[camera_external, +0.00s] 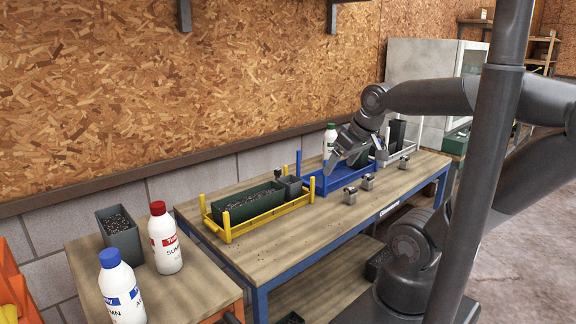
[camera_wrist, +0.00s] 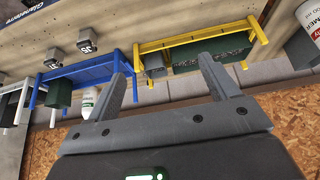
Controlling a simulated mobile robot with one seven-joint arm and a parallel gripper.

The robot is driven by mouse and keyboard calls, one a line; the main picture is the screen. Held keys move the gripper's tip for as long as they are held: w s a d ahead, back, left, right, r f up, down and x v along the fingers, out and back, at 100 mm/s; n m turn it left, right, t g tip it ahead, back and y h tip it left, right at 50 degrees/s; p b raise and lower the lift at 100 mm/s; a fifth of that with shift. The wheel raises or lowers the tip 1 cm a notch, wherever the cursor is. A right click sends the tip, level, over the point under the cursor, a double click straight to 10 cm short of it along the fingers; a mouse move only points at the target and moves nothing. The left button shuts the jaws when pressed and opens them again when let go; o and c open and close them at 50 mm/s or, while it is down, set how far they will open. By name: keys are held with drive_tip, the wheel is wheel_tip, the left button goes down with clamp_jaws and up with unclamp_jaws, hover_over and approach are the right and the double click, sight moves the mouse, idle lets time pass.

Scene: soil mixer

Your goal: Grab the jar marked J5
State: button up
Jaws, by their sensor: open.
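Several small grey jars stand in a loose row along the front of the bench; three show in the external view: a near one (camera_external: 350,196), a middle one (camera_external: 367,182) and a far one (camera_external: 404,162). Two show in the wrist view. One of these (camera_wrist: 86,44) has a dark label that looks like J5 or 35, too small to be sure; the other jar's (camera_wrist: 53,59) label is unreadable. My gripper (camera_external: 341,162) is open and empty, above the blue rack, behind the jars. Its two fingers (camera_wrist: 164,84) show in the wrist view, apart from any jar.
A yellow rack (camera_external: 262,216) with a green planter (camera_external: 240,205), a blue rack (camera_external: 345,184) and a white rack line the bench's back. A white bottle (camera_external: 330,139) stands near my gripper. The bench front (camera_external: 290,257) is clear left of the jars.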

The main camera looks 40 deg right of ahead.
drive_tip(key=c, duration=0.4)
drive_tip(key=shift+o, duration=0.2)
drive_tip(key=g, duration=0.6)
hover_over(350, 188)
drive_tip(key=shift+m, duration=0.3)
drive_tip(key=f, duration=1)
drive_tip(key=shift+s+a, duration=0.2)
drive_tip(key=shift+a, duration=0.15)
wheel_tip(350, 188, down, 6)
drive_tip(key=shift+d+r, duration=0.1)
drive_tip(key=shift+r, duration=0.1)
drive_tip(key=shift+w+d+f, duration=0.15)
drive_tip(key=shift+f, duration=1.15)
drive_tip(key=shift+w+d+f, duration=0.1)
drive_tip(key=shift+w+f, duration=0.05)
drive_tip(key=shift+f, duration=1.1)
